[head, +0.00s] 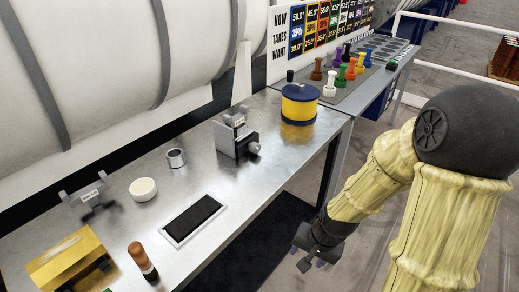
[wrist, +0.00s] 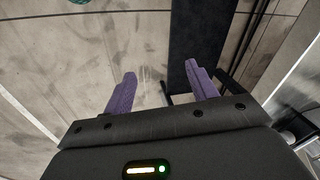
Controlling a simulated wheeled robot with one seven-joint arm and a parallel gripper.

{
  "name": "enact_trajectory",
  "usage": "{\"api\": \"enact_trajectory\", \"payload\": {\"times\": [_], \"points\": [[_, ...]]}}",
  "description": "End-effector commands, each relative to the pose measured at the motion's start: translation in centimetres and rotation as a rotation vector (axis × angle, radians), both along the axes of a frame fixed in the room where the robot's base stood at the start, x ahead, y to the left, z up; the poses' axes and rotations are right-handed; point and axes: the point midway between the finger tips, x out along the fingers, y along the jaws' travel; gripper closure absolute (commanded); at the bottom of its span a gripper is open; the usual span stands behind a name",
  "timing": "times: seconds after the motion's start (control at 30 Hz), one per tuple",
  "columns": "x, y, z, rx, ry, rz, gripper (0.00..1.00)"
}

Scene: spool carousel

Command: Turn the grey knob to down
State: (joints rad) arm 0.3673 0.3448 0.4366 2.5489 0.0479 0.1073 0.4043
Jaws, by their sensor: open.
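A grey knob (head: 253,149) sticks out of the front of a small grey and black box (head: 233,136) on the metal bench. The way the knob points is too small to tell. My gripper (head: 312,264) hangs off the bench's front edge, low and to the right of the knob, and is not touching it. In the wrist view my gripper (wrist: 160,72) shows two purple fingers spread apart with nothing between them. The knob does not clearly show in the wrist view.
The metal bench (head: 110,210) carries a blue and yellow spool (head: 299,104), a metal cup (head: 176,158), a white disc (head: 143,189), a black-topped tray (head: 194,220), a yellow box (head: 70,262) and a brown-topped bottle (head: 141,259). Several coloured pegs stand at the back right. Floor by my gripper is clear.

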Motion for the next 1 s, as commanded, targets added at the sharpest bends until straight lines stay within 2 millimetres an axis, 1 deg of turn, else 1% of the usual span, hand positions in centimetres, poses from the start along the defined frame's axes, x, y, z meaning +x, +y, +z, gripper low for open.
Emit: {"api": "enact_trajectory", "payload": {"times": [0.03,0.2,0.3,0.4,0.67,0.7,0.8,1.0], "points": [[-0.2,-0.5,1.3,-0.051,-0.022,0.066,0.43],[-1.2,-2.3,5.3,-0.178,-0.069,0.262,0.43],[-1.9,-2.9,7.0,-0.215,-0.088,0.34,0.43],[-2.3,-3.3,8.0,-0.231,-0.098,0.383,0.43],[-2.4,-3.5,8.1,-0.234,-0.097,0.394,0.43],[-2.4,-3.5,8.1,-0.234,-0.097,0.393,0.46],[-2.4,-3.5,8.1,-0.234,-0.097,0.392,0.64],[-2.4,-3.5,8.1,-0.234,-0.098,0.392,0.64]]}}
